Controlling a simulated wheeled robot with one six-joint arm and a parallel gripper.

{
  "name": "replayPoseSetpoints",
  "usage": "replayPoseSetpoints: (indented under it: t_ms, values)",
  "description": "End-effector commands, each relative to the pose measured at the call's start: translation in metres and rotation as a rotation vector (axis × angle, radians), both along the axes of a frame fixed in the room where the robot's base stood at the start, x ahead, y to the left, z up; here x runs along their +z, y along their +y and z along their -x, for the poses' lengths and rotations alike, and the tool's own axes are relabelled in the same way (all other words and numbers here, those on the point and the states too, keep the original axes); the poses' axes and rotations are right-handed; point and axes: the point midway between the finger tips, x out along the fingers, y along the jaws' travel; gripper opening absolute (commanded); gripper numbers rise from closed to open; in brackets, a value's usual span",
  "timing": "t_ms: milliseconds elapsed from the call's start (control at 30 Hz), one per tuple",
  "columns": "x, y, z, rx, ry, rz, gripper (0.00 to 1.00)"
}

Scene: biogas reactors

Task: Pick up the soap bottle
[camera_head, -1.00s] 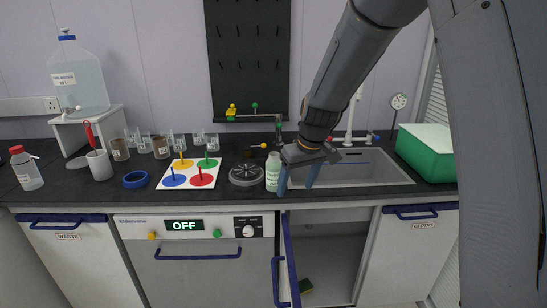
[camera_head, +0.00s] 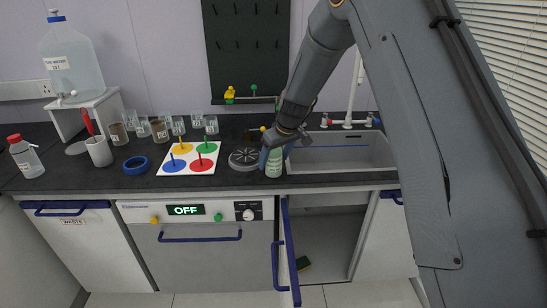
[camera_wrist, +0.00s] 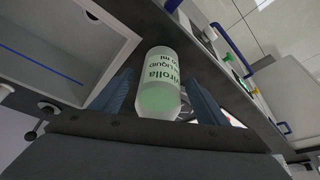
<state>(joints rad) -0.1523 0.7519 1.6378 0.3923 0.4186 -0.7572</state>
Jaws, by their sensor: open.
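The soap bottle (camera_head: 273,165) is pale and translucent with green lettering. It stands upright on the dark counter's front edge, just left of the sink. In the wrist view the bottle (camera_wrist: 160,85) lies between the two blue fingers of my gripper (camera_wrist: 160,97), its label and green contents facing the camera. My gripper (camera_head: 274,158) is open, with one finger on each side of the bottle. Small gaps seem to show beside the bottle; I cannot tell whether either finger touches it. The fingers partly hide the bottle in the head view.
A round dark grey disc (camera_head: 243,159) lies close left of the bottle. The sink (camera_head: 345,155) is to the right. Below, a cabinet door (camera_head: 288,250) with a blue handle stands open. A white board with coloured discs (camera_head: 190,158) lies further left.

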Motion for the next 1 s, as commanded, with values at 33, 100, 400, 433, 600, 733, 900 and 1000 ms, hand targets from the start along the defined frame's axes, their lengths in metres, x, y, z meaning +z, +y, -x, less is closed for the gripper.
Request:
replayPoseSetpoints:
  t_ms: [33, 100, 400, 433, 600, 733, 900, 1000]
  values:
    - [-0.005, 0.0013, -0.0011, 0.0, 0.002, 0.0, 0.68]
    - [-0.0099, 0.0022, -0.0029, 0.001, 0.001, 0.001, 0.68]
    - [-0.014, 0.0031, -0.0048, 0.001, -0.001, 0.001, 0.68]
    - [-0.0139, 0.003, -0.0048, 0.001, -0.001, 0.001, 0.68]
    - [-0.0138, 0.003, -0.0046, 0.0, -0.001, 0.001, 0.39]
    - [-0.0138, 0.003, -0.0046, 0.0, -0.001, 0.001, 0.17]
    - [-0.0133, 0.0031, -0.005, 0.0, -0.001, 0.0, 0.16]
    - [-0.011, 0.0031, -0.0052, 0.001, -0.002, 0.0, 0.16]
